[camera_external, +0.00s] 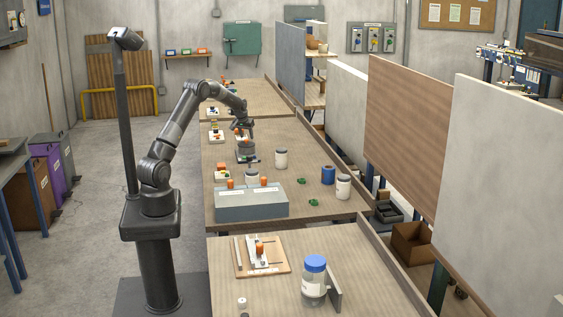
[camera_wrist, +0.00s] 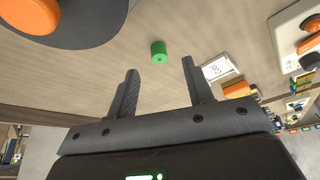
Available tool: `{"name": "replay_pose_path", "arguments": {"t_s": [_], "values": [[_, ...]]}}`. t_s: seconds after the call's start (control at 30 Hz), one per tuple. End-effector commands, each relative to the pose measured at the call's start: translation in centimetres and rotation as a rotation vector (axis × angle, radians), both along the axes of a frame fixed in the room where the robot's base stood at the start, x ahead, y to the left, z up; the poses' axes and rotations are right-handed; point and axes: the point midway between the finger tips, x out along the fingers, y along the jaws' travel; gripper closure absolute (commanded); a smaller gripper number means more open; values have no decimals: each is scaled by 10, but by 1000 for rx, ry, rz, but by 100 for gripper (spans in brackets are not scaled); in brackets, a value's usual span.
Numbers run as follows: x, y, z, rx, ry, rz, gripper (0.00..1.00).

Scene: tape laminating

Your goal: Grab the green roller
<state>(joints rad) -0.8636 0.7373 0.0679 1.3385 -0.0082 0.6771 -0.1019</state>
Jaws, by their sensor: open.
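The green roller (camera_wrist: 158,51) is a small green cylinder on the wooden table in the wrist view. It lies just beyond and roughly between my fingertips, apart from both. My gripper (camera_wrist: 160,67) is open with nothing between its fingers.
In the wrist view, a grey piece with an orange knob (camera_wrist: 30,14) is at upper left. A white card (camera_wrist: 218,68) lies to the right. In the external view, a grey box (camera_external: 252,206), white jars (camera_external: 281,158) and small green pieces (camera_external: 313,203) share the table.

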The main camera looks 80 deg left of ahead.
Motion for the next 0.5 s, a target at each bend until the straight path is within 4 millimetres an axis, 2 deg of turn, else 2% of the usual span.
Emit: {"name": "replay_pose_path", "arguments": {"t_s": [0.17, 0.5], "values": [[4, 4, -10, 0, 0, 0, 53], [17, 21, -45, 0, 1, -2, 53]]}}
